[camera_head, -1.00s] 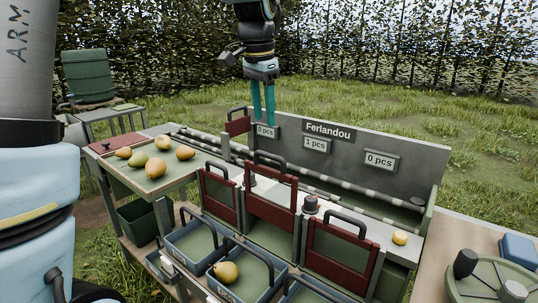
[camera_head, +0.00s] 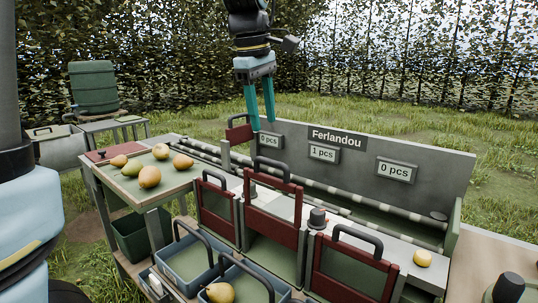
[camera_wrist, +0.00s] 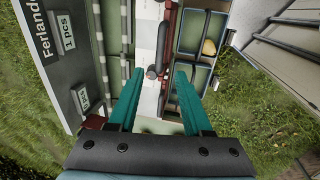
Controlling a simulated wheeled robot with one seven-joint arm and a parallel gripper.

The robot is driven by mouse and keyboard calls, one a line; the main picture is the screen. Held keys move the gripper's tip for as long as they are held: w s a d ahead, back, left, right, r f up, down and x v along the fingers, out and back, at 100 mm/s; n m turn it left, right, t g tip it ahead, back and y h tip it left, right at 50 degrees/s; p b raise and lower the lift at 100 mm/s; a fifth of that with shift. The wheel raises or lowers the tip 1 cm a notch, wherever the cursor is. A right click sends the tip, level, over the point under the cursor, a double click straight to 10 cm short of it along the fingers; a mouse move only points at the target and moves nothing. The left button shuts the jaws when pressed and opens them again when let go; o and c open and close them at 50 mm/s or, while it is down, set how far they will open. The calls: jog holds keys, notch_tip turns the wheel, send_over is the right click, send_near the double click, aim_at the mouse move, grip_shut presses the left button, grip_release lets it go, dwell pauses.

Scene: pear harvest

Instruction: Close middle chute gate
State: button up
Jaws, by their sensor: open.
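The middle chute gate (camera_head: 272,209) is a dark red frame with a black loop handle (camera_head: 271,164) on top. It stands higher than the left gate (camera_head: 217,205) and the right gate (camera_head: 353,268), with an opening below its red frame. My gripper (camera_head: 262,122) is open and empty, pointing down above the back of the sorting station, behind and above the middle gate. In the wrist view, my gripper (camera_wrist: 160,74) has its teal fingers apart, with a dark handle between and beyond the tips; I cannot tell which gate it belongs to.
The grey back panel (camera_head: 400,150) with count displays stands close to my fingers. Pears lie on the left tray (camera_head: 130,187). Blue bins (camera_head: 187,262) stand before the gates, one with a pear. A dark knob (camera_head: 317,217) and a yellow fruit (camera_head: 422,258) sit on the ledge.

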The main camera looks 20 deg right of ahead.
aim_at(269, 160)
jog(key=f, duration=0.3)
jog(key=d+f, duration=0.1)
jog(key=f, duration=0.5)
jog(key=shift+w+d+f+p, duration=0.2)
jog(key=shift+w+d+p, duration=0.1)
jog(key=shift+w+p, duration=0.1)
grip_shut()
dwell(0.9)
